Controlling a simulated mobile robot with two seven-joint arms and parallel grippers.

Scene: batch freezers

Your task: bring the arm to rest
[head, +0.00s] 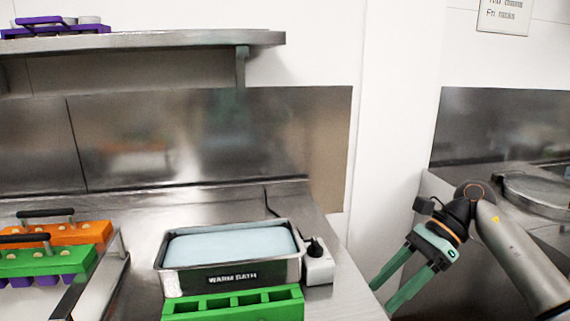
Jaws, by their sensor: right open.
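My right gripper (393,284) is at the right of the head view. Its two green fingers point down and to the left, with a gap between them. It is open and holds nothing. It hangs beside the right edge of the steel counter, apart from the things on it. My right arm (517,259) comes in from the lower right. My left gripper is not in view.
A warm bath (232,279) of pale blue liquid stands on the steel counter (339,262), behind a green rack (232,306). Orange (90,234) and green (50,262) handled blocks stand at left. A shelf (150,40) hangs above. A second counter (440,182) is at right.

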